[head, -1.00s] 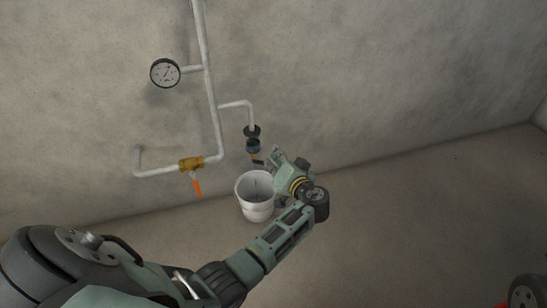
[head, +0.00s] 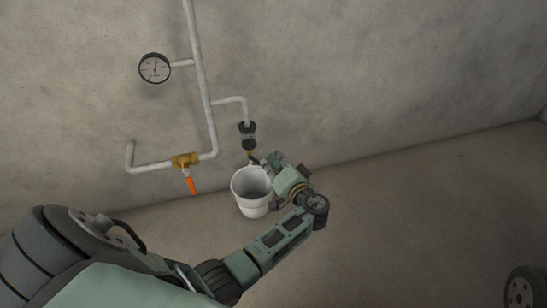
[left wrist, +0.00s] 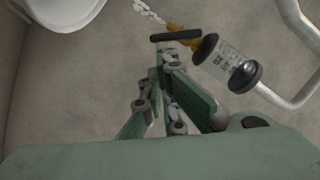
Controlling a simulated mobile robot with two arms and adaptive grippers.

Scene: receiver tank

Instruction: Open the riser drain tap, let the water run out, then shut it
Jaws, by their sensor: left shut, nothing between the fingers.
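The riser drain tap is a small brass tap (left wrist: 192,35) with a black lever handle (left wrist: 175,36), below a clear sight glass (left wrist: 228,62) with black end collars. In the left wrist view the lever lies crosswise to the tap. Whitish blobs (left wrist: 148,12), looking like running water, trail from the spout. The head view shows the sight glass (head: 248,136) above a white bucket (head: 253,208). My left gripper (head: 264,162) is shut and empty, its fingertips close to the lever; whether they touch it I cannot tell. My right gripper is out of view.
A white riser pipe (head: 201,75) runs down the concrete wall with a pressure gauge (head: 155,68). A brass valve (head: 185,160) with an orange lever (head: 191,184) sits on the lower left branch. The floor (head: 400,210) to the right is clear.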

